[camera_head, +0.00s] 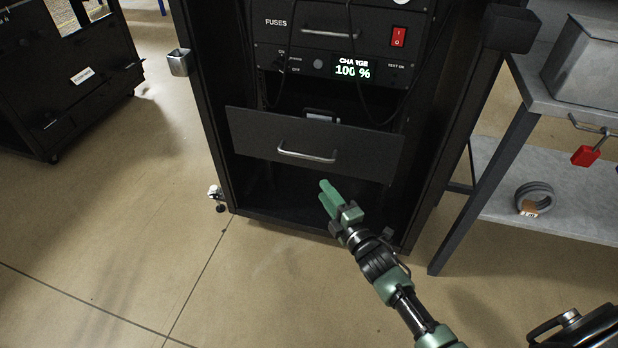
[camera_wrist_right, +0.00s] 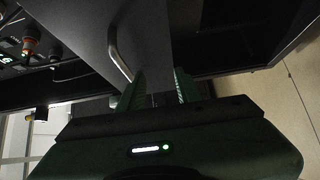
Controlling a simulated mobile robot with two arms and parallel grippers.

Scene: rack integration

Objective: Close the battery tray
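The battery tray (camera_head: 312,144) is a dark drawer with a silver bar handle (camera_head: 307,156), in the lower part of the black rack. It stands out from the rack, and a small object (camera_head: 321,116) shows behind its front panel. My right gripper (camera_head: 328,192) is just below and in front of the handle and holds nothing. In the right wrist view the gripper's two green fingers (camera_wrist_right: 159,88) are apart, and the handle (camera_wrist_right: 120,52) is beyond the left finger. Whether finger and handle touch I cannot tell. My left gripper is not in view.
A grey workbench (camera_head: 560,190) stands at the right, with a red padlock (camera_head: 585,155). Another dark cabinet (camera_head: 70,85) is at the left. The floor in front is clear.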

